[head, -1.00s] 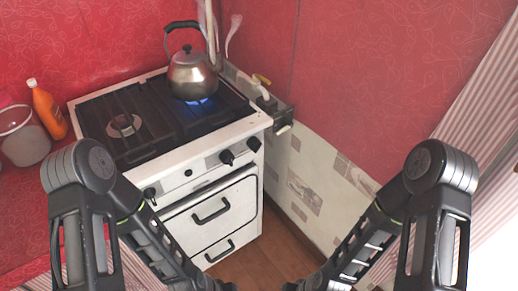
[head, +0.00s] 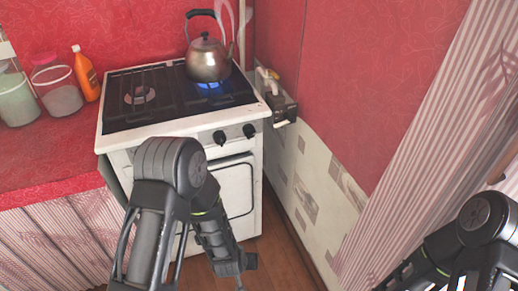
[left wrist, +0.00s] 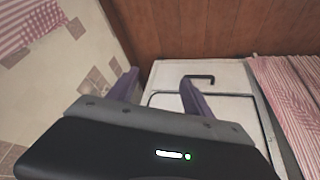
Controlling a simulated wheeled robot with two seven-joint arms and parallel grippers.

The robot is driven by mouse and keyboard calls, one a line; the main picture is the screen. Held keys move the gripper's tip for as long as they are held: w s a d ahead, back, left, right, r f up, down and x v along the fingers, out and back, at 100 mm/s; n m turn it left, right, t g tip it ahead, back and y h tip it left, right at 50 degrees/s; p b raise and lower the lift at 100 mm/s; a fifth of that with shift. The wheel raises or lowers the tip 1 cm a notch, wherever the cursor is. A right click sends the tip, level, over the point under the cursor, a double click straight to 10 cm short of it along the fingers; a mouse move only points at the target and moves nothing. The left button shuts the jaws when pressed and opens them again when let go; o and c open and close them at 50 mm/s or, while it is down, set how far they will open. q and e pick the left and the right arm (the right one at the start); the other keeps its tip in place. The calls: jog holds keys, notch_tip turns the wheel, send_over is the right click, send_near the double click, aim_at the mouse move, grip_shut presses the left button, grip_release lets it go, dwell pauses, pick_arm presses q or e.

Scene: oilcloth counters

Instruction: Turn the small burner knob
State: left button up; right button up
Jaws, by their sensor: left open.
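The white stove (head: 196,124) stands against the red wall. Two dark knobs show on its front panel: a left one (head: 219,137) and a right one (head: 249,131). My left arm hides the panel's left part, and I cannot tell which knob is the small burner's. In the left wrist view my left gripper (left wrist: 158,92) is open and empty, with its fingers apart before the white stove front and a dark door handle (left wrist: 198,78). My right arm is at the lower right of the head view; its gripper is out of view.
A steaming kettle (head: 208,62) sits over a blue flame (head: 209,86) at the back right burner. An orange bottle (head: 86,74) and lidded tubs (head: 60,97) stand on the red counter (head: 50,158). Wooden floor lies in front.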

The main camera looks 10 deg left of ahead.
pick_arm(q)
jog(key=w+a+r+t+y+b, duration=0.1)
jog(key=w+a+t+y+b, duration=0.15)
jog(key=w, duration=0.55)
jog(key=n+t+y+b, duration=0.3)
jog(key=t+y+b, duration=0.3)
jog(key=t+b, duration=0.3)
send_near(252, 136)
jog(key=w+r+g, duration=0.1)
jog(key=w, duration=0.1)
jog(key=shift+s+a+b, duration=0.2)
jog(key=shift+a+b, duration=0.25)
pick_arm(e)
notch_tip(252, 136, down, 14)
jog(key=shift+d+r, duration=0.15)
jog(key=shift+r, duration=0.1)
pick_arm(q)
jog(key=b+x, duration=0.1)
jog(key=x, duration=0.6)
jog(key=shift+w+a+f, duration=0.1)
jog(key=shift+w+a, duration=0.05)
jog(key=shift+w, duration=0.25)
pick_arm(e)
jog(key=shift+f, duration=0.45)
pick_arm(q)
jog(key=shift+c, duration=0.6)
